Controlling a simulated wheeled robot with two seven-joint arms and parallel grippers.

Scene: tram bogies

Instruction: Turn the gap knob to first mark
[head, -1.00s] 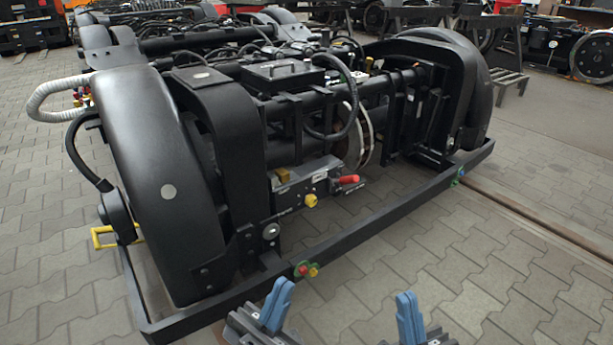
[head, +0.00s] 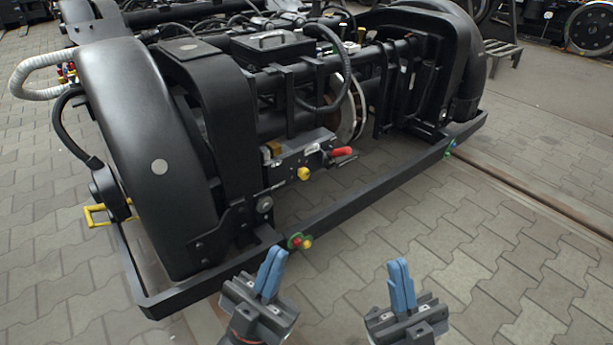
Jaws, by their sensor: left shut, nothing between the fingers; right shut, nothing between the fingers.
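A black tram bogie (head: 130,150) stands on the paving. On its near side is a grey box (head: 285,165) with a small yellow knob (head: 304,174) on its front face and a red handle (head: 341,152) at its right end. Which part is the gap knob, and any marks around it, are too small to tell. My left gripper (head: 271,270) has blue fingers, shut and empty, in front of the frame's lower bar. My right gripper (head: 401,284) is also shut and empty, further right over the paving. Both are apart from the bogie.
The black lower bar (head: 365,198) of the frame runs between my grippers and the box, with a red, yellow and green fitting (head: 299,241) on it. A yellow handle (head: 95,215) sticks out at left. Paving at the right is clear, with a rail (head: 540,205) in it.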

